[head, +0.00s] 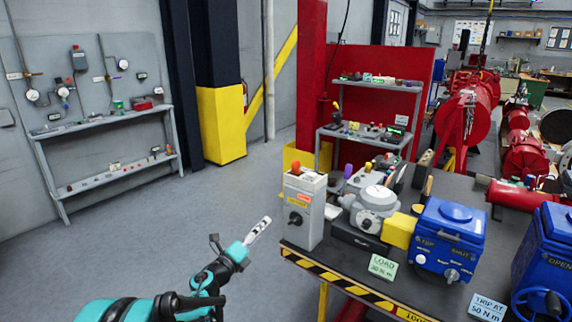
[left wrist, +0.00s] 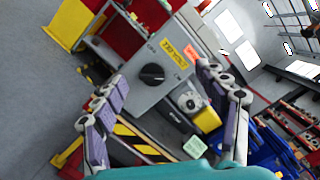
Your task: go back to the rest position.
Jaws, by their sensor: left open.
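My left gripper (head: 259,230) is at the end of the teal arm in the lower middle of the head view, left of the workbench and clear of it. In the left wrist view my left gripper (left wrist: 162,77) has its two purple-padded fingers spread wide. Nothing is held between them. A grey switch box (head: 304,208) with a black knob and a red button on top stands on the bench's left corner. It shows beyond the fingers in the left wrist view (left wrist: 153,92), apart from them. My right gripper is in neither view.
The workbench (head: 345,274) has a black-and-yellow striped edge. On it are a grey gearbox (head: 372,205), a yellow coupling (head: 398,231), a blue actuator (head: 449,238) and another blue unit (head: 545,255). Wall shelves (head: 105,127) stand at left. The floor (head: 150,240) between is clear.

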